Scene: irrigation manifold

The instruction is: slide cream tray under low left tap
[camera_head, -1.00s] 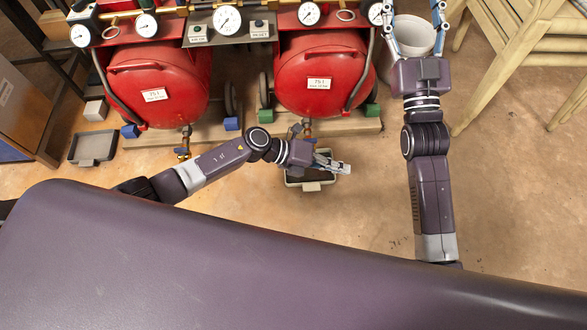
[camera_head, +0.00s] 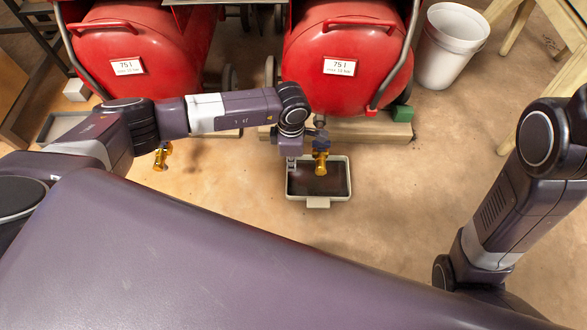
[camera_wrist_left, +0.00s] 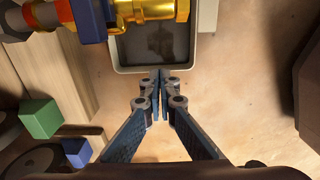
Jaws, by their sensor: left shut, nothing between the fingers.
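The cream tray (camera_head: 318,202) is on the floor in front of the right red tank, with a dark inside. A brass tap (camera_head: 321,155) hangs over it. Another brass tap (camera_head: 162,155) hangs low at the left, over bare floor. My left gripper (camera_head: 291,164) points down at the tray's left side, partly hidden by its wrist. In the left wrist view my left gripper (camera_wrist_left: 160,76) is shut and empty, its tips at the cream tray's rim (camera_wrist_left: 125,69); touching is unclear. A brass tap (camera_wrist_left: 150,12) shows above the tray. My right gripper is out of view.
Two red tanks (camera_head: 135,55) (camera_head: 345,70) stand behind on wooden boards with green and blue blocks. A grey tray (camera_head: 48,128) lies at the far left, partly behind my arm. A white bucket (camera_head: 450,45) stands at the back right. Floor between the taps looks clear.

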